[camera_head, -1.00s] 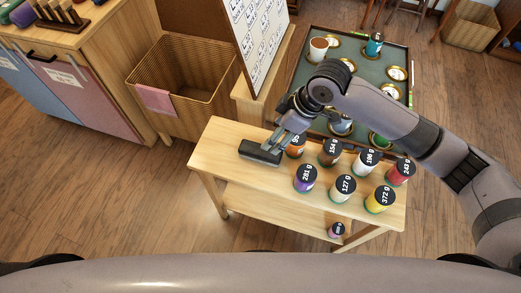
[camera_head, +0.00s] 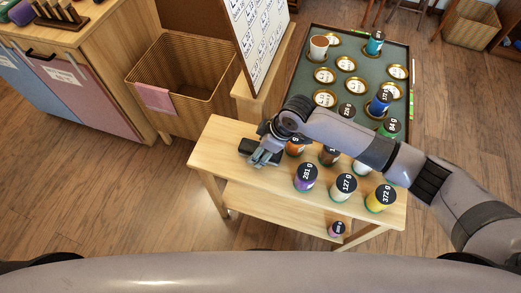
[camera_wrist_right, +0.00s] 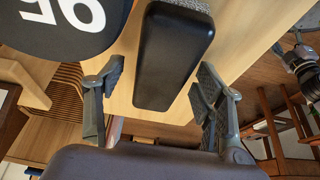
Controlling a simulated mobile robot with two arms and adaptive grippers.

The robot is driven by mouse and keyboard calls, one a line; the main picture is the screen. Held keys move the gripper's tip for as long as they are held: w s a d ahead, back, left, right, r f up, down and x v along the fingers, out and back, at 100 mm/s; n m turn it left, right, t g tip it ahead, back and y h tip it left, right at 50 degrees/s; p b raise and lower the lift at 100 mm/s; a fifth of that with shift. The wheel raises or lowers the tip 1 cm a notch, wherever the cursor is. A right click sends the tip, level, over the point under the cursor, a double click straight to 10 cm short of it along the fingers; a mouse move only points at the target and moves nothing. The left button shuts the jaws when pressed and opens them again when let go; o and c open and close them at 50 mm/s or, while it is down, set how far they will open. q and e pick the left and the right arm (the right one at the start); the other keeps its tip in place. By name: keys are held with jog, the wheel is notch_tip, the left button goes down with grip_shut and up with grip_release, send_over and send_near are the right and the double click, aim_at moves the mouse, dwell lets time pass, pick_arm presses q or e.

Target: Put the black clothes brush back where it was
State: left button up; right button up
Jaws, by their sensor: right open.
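The black clothes brush (camera_head: 245,146) lies on the light wooden table (camera_head: 217,148) near its left end. My right gripper (camera_head: 263,155) is over it in the head view and hides most of it. In the right wrist view the brush (camera_wrist_right: 172,55) shows as a black block with a grey bristly side. It lies between the two spread fingers of the right gripper (camera_wrist_right: 160,78), with a gap on each side. My left gripper is not in view.
Several weight-labelled jars, such as a purple one (camera_head: 305,178) and a yellow one (camera_head: 380,198), stand right of the brush. A dark jar lid (camera_wrist_right: 65,22) is close beside the left finger in the wrist view. A tray (camera_head: 322,103) and a wicker basket (camera_head: 190,85) stand behind.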

jog(key=c, duration=1.2)
jog(key=shift+c, duration=0.5)
jog(key=shift+r, duration=0.15)
